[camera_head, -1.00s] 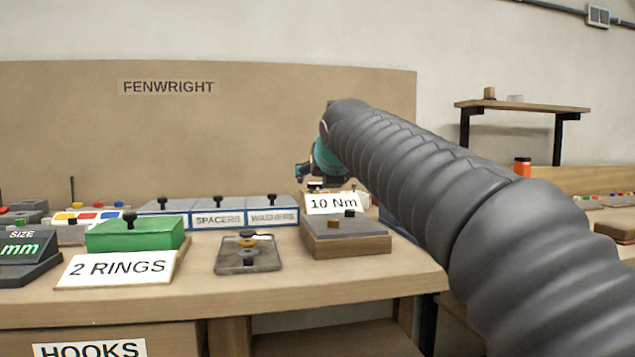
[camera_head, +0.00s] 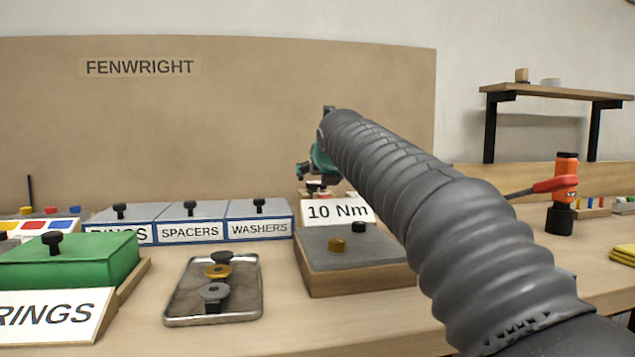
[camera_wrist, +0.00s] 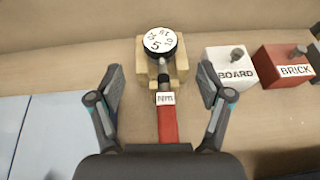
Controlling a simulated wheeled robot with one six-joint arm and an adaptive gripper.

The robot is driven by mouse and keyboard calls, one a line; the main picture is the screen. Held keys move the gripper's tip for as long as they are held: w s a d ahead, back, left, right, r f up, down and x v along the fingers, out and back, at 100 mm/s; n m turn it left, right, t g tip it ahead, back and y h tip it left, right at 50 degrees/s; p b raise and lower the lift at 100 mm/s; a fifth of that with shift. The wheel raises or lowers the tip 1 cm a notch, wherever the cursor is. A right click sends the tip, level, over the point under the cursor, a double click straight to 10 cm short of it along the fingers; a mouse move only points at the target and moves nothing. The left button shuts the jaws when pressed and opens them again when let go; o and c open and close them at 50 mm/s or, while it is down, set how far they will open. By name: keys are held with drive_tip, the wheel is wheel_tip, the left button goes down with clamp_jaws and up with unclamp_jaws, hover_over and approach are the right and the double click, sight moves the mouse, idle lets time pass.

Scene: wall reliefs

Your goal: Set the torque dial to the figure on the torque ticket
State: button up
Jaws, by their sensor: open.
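The torque ticket (camera_head: 338,211) is a white card reading "10 Nm", standing behind a grey-topped wooden block. In the wrist view the torque dial (camera_wrist: 160,41) is a round white face with a black rim. A large 5 shows near its lower side; I cannot read its other figures surely or tell its setting. It sits at the far end of a tool with a red handle (camera_wrist: 168,124) and an "Nm" label, on a wooden cradle (camera_wrist: 181,65). My gripper (camera_wrist: 159,70) is open, its fingers on either side of the tool, apart from the dial. In the head view my arm hides the dial.
White BOARD (camera_wrist: 231,66) and red BRICK (camera_wrist: 283,70) boxes stand right of the dial. In the head view, a metal tray (camera_head: 213,290), a green box (camera_head: 70,260) and lidded bins (camera_head: 190,222) occupy the bench. An orange bottle (camera_head: 566,170) stands right. A shelf (camera_head: 555,92) is on the wall.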

sight(316, 183)
drive_tip(key=x, duration=0.7)
drive_tip(key=shift+w, duration=0.25)
drive_tip(key=c, duration=1.2)
